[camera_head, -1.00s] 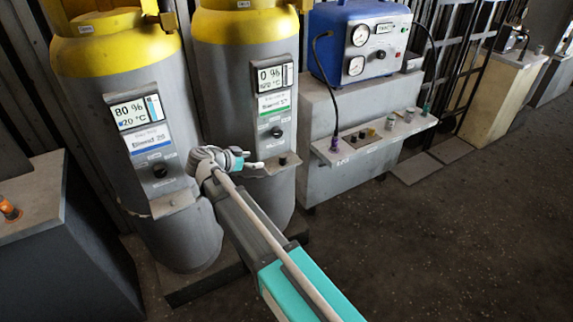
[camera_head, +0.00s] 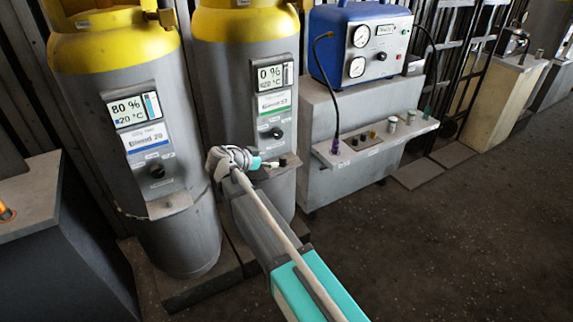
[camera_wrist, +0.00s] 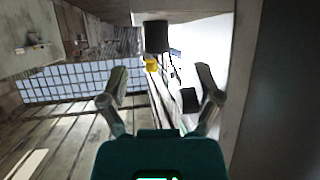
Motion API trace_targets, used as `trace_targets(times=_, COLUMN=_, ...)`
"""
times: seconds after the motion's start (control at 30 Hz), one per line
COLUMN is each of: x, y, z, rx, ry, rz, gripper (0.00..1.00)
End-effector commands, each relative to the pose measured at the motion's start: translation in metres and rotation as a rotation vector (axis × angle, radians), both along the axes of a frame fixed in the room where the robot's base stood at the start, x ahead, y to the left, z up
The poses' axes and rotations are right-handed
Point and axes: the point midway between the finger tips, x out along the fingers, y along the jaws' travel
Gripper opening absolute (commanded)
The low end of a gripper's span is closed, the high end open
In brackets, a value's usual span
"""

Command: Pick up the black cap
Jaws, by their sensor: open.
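A small black cap (camera_head: 283,162) stands on the ledge at the front of the right grey tank in the head view. My gripper (camera_head: 268,164) is just left of it, pointing right towards it at about ledge height. In the wrist view, a black block-like shape (camera_wrist: 156,36), probably the cap, lies ahead of my gripper (camera_wrist: 162,78) against a grey surface. The two fingers are spread with nothing held between them. A second dark shape (camera_wrist: 189,100) shows close to the right finger; I cannot tell what it is.
The left tank (camera_head: 190,240) with its own ledge and the right tank (camera_head: 240,60) stand close to my arm. A grey bench (camera_head: 340,110) with a blue gauge box (camera_head: 335,45) stands to the right. Open floor lies in front on the right.

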Motion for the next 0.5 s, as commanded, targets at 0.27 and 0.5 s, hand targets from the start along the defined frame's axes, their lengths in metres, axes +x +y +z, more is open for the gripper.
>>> trace_targets(times=0.27, x=0.0111, y=-0.0116, z=-0.0077, rx=0.000, ry=0.000, rz=-0.001, gripper=0.82)
trace_targets(times=0.5, x=0.0111, y=-0.0118, z=-0.0073, rx=0.000, ry=0.000, rz=-0.001, gripper=0.82)
